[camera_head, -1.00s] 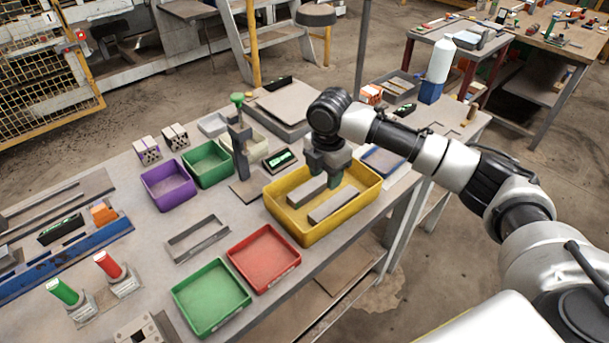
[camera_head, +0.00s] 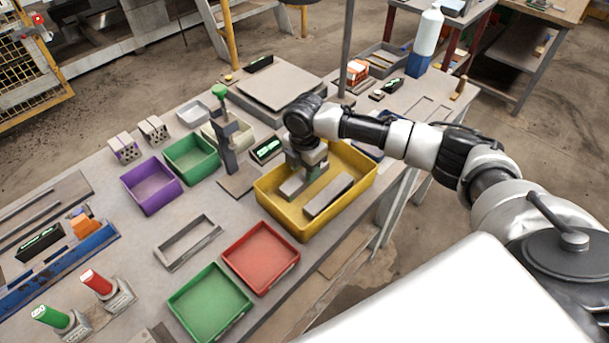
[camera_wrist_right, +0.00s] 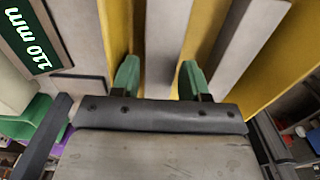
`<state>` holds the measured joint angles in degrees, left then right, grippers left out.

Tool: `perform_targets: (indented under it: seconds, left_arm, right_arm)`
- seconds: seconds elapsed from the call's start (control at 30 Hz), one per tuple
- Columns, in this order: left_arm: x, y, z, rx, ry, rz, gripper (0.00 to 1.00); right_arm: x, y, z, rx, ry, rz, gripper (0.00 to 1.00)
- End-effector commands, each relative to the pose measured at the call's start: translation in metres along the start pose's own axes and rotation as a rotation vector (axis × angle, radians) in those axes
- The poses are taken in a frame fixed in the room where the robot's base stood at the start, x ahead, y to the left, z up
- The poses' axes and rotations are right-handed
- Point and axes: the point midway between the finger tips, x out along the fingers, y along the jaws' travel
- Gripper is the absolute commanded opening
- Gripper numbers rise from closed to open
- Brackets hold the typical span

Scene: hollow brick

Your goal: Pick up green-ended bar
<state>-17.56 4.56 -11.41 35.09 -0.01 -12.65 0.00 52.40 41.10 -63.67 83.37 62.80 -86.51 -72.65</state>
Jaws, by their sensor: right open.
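Two grey bars lie in the yellow tray (camera_head: 282,220). The left bar (camera_head: 291,188) is partly under my right gripper (camera_head: 305,175); the right bar (camera_head: 328,195) lies beside it. No green end shows on either bar. In the right wrist view my right gripper (camera_wrist_right: 158,80) is open, its green fingers on either side of the left bar (camera_wrist_right: 170,40). I cannot tell whether they touch it. The right bar (camera_wrist_right: 248,45) is outside the fingers. A green-topped piece (camera_head: 50,316) and a red-topped piece (camera_head: 97,283) stand in holders at front left. My left gripper is not in view.
The yellow tray's walls surround my right gripper. A green-knobbed upright fixture (camera_head: 226,135) and a display (camera_head: 267,149) stand left of it. Red (camera_head: 260,258), green (camera_head: 209,302) and purple (camera_head: 151,186) trays and a grey frame (camera_head: 187,243) occupy the bench.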

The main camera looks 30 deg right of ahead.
Motion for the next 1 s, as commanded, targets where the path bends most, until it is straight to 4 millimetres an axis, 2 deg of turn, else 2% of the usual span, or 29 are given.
perform_targets:
  seconds: [0.1, 0.2, 0.47, 0.7, 0.73, 1.0]
  left_arm:
    - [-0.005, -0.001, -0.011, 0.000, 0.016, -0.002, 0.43]
    - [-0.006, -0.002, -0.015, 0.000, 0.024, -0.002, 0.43]
    - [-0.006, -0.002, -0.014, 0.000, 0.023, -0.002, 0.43]
    - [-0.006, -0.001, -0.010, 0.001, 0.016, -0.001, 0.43]
    - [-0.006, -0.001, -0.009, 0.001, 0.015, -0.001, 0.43]
    - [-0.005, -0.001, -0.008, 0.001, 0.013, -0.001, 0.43]
  right_arm:
    - [0.017, -0.001, -0.001, 0.001, 0.002, -0.003, 0.45]
    - [0.026, -0.001, 0.000, 0.001, 0.001, -0.001, 0.45]
    - [0.029, -0.001, 0.000, 0.000, 0.000, 0.000, 0.45]
    - [0.029, -0.001, 0.000, 0.000, 0.000, 0.000, 0.08]
    - [0.028, 0.000, 0.000, 0.000, 0.000, 0.001, 0.05]
    - [0.027, 0.000, 0.000, 0.000, 0.000, 0.002, 0.05]
